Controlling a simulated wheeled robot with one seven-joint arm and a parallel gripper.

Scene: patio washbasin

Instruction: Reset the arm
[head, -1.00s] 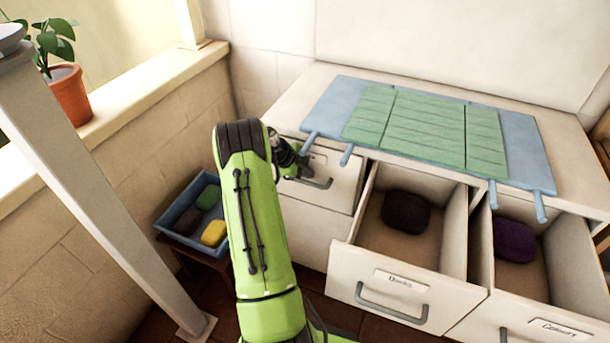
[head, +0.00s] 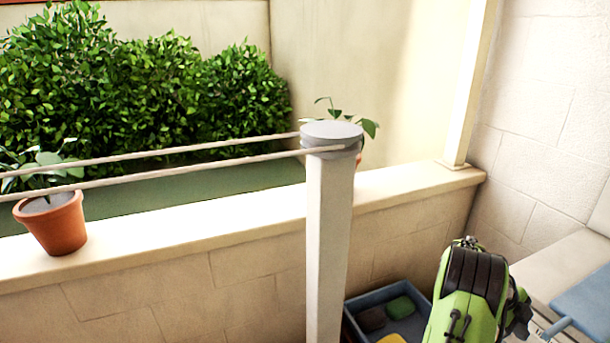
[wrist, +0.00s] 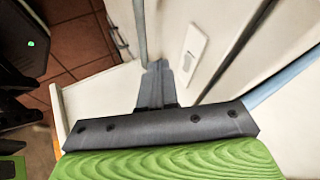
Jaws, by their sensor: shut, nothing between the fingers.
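My green arm (head: 466,310) shows at the lower right of the head view, bent beside the white cabinet; the gripper end is mostly hidden behind it. In the wrist view my gripper (wrist: 157,72) points away from the camera with its dark fingers together and nothing between them. It is close to a pale cabinet surface with a small label plate (wrist: 194,48). I cannot tell whether the fingertips touch anything.
A blue tray (head: 352,322) with green, dark and yellow pieces sits left of my arm. A post (head: 328,240) with ropes stands in front of a low wall (head: 190,290). A potted plant (head: 52,222) stands on the wall. A blue rack (head: 590,297) edges in at right.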

